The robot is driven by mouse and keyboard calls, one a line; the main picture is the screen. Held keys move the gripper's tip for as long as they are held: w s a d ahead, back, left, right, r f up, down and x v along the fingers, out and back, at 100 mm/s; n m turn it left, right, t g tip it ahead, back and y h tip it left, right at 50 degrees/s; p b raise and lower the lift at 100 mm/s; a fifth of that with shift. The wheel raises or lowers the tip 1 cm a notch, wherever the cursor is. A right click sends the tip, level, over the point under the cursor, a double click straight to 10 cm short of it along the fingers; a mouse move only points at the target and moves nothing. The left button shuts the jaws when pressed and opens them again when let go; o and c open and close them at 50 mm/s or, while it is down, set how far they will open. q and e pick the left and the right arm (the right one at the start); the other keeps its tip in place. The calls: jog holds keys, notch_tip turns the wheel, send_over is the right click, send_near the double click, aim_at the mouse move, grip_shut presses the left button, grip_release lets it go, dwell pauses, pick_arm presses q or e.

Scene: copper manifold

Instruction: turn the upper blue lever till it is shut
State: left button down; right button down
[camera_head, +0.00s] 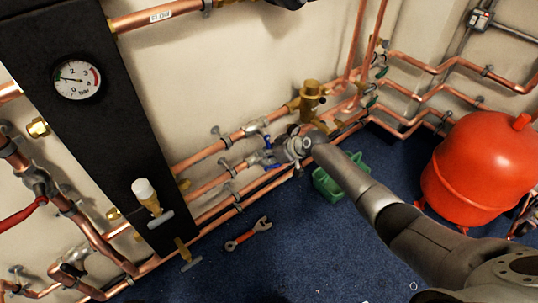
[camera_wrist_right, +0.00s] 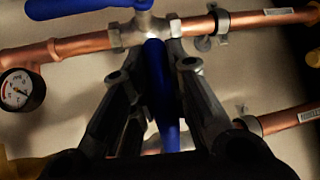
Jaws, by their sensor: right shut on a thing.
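Two blue levers sit close together on the copper pipework in the head view, an upper one (camera_head: 267,140) and a lower one (camera_head: 272,166), both left of my right gripper (camera_head: 291,148). In the right wrist view my right gripper (camera_wrist_right: 163,90) has its fingers closed on both sides of a blue lever (camera_wrist_right: 155,70), which runs roughly up and down the picture. Another blue lever (camera_wrist_right: 80,4) lies along the pipe at the top left, outside the fingers. I cannot tell for sure which of the two is held. My left gripper is not in view.
Copper pipes (camera_head: 205,188) run along the wall, with a brass fitting (camera_head: 310,97) just above the gripper. A red wrench (camera_head: 248,233) lies on the blue floor.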

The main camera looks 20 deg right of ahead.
jog(key=shift+s+a+f, duration=0.15)
jog(key=shift+s+a, duration=0.05)
jog(key=shift+a, duration=0.15)
jog(key=c, duration=1.4)
grip_release()
jog(key=shift+d, duration=0.1)
jog(key=shift+s+d+r, duration=0.3)
jog(key=shift+d+r, duration=0.05)
jog(key=shift+r, duration=0.2)
jog(key=v, duration=1)
jog(key=shift+s+d+r, duration=0.1)
jog(key=shift+s+r, duration=0.05)
jog(key=shift+r, duration=0.05)
